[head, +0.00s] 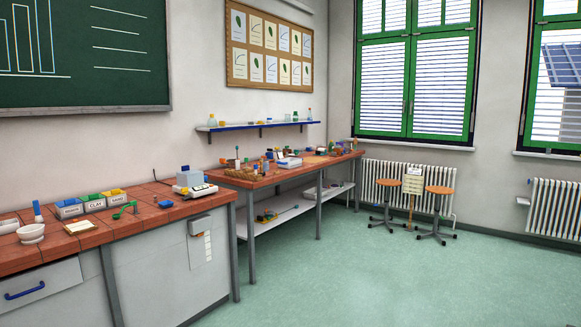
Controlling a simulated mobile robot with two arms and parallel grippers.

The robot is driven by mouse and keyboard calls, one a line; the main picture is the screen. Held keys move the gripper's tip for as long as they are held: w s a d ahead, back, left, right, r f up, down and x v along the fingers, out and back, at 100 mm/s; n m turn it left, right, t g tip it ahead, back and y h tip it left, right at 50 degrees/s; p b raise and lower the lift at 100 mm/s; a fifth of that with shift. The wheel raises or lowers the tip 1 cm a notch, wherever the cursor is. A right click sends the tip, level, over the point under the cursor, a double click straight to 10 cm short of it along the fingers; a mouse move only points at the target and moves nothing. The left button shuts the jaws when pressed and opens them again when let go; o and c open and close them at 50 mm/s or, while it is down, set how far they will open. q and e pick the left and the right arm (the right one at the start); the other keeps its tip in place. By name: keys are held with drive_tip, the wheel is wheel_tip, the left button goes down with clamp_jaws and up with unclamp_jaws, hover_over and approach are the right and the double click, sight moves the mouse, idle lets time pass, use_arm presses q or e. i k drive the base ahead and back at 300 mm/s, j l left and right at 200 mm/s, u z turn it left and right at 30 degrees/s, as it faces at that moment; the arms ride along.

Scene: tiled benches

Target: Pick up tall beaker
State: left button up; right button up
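I cannot make out a tall beaker for certain. Several small vessels, some of them clear, stand on the wall shelf (262,126), too small to identify. The far tiled bench (250,184) carries many small objects that are also too small to tell apart. Neither of my grippers is in view.
The near bench (145,222) holds a white mortar (31,233), labelled bins (94,202) and a white device (195,190). Two stools (438,212) stand by the radiator (408,176). The green floor (350,275) at front right is clear.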

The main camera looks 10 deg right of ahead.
sight(266, 166)
drive_tip(key=i+l+z, duration=0.3)
drive_tip(key=i, duration=0.25)
drive_tip(key=i+z, duration=0.35)
drive_tip(key=i, duration=2.85)
drive_tip(key=i+l+u, duration=0.2)
drive_tip(key=i+u, duration=0.3)
drive_tip(key=i+l+u, duration=0.45)
drive_tip(key=i, duration=0.2)
drive_tip(key=i+l+u, duration=0.5)
drive_tip(key=k+l, duration=0.05)
